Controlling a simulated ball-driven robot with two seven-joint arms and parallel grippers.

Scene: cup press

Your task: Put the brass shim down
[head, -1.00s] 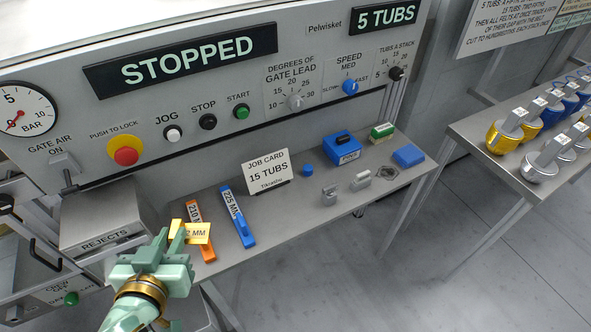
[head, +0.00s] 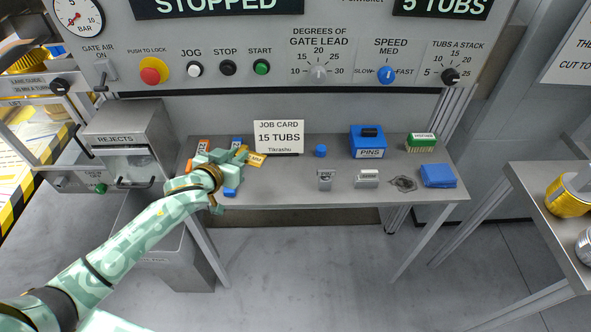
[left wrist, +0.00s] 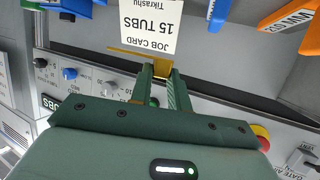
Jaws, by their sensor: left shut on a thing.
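My left gripper (head: 241,156) is shut on the brass shim (head: 256,160), a small yellow plate with a printed label. It holds the shim just left of and in front of the white job card (head: 279,138), over the grey shelf (head: 300,186). I cannot tell whether the shim touches the shelf. In the left wrist view the shim (left wrist: 128,53) shows as a thin yellow strip at the fingertips, beside the job card (left wrist: 150,25). My right gripper is not in view.
The shelf's front middle is clear.

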